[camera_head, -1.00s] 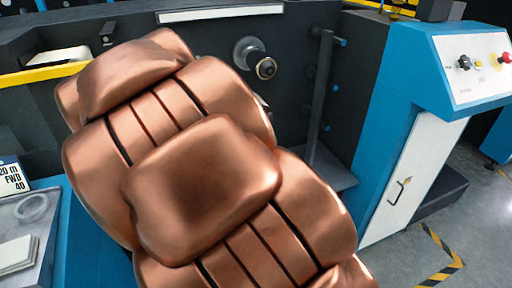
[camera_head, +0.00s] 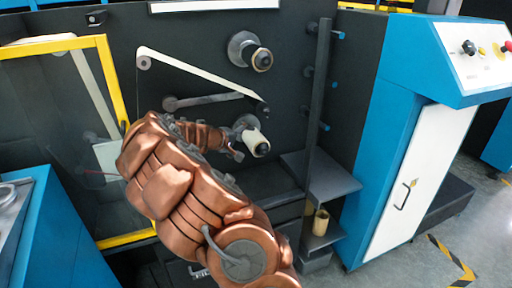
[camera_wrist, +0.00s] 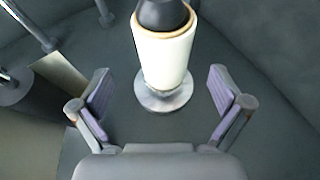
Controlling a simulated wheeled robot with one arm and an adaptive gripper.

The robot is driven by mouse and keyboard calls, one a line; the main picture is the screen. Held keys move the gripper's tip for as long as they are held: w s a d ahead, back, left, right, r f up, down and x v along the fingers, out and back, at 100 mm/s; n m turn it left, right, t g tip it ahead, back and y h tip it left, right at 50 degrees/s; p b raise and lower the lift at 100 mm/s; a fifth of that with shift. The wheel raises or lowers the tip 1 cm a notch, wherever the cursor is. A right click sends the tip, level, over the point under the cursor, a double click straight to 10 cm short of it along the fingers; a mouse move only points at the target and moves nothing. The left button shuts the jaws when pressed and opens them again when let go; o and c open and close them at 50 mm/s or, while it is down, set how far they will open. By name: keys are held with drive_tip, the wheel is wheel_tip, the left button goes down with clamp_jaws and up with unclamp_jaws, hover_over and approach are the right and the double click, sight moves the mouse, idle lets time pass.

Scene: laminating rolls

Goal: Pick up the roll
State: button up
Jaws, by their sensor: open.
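A short cream roll (camera_head: 252,141) sits on the lower spindle of the dark machine panel. In the wrist view, the roll (camera_wrist: 162,62) has a tan rim, a dark hub at its near end and a round metal flange behind it. My gripper (camera_head: 235,143) is just left of this roll in the head view. In the wrist view, my open gripper (camera_wrist: 158,92) has one finger on each side of the roll, with visible gaps and no contact seen. The spindle inside the roll is hidden.
A dark vertical post (camera_head: 318,110) and a grey shelf (camera_head: 322,178) stand to the right. A yellow-framed guard (camera_head: 118,85) is at left. A blue and white cabinet (camera_head: 412,140) stands at far right.

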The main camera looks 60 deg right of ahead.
sight(251, 142)
drive_tip(key=shift+w+p+x, duration=0.15)
drive_tip(key=shift+w+x, duration=0.05)
drive_tip(key=shift+x, duration=1.9)
drive_tip(key=shift+w+p+x, duration=0.15)
drive_tip(key=shift+w+x, duration=0.05)
drive_tip(key=shift+x, duration=1.85)
drive_tip(key=shift+f, duration=0.15)
drive_tip(key=c, duration=1.3)
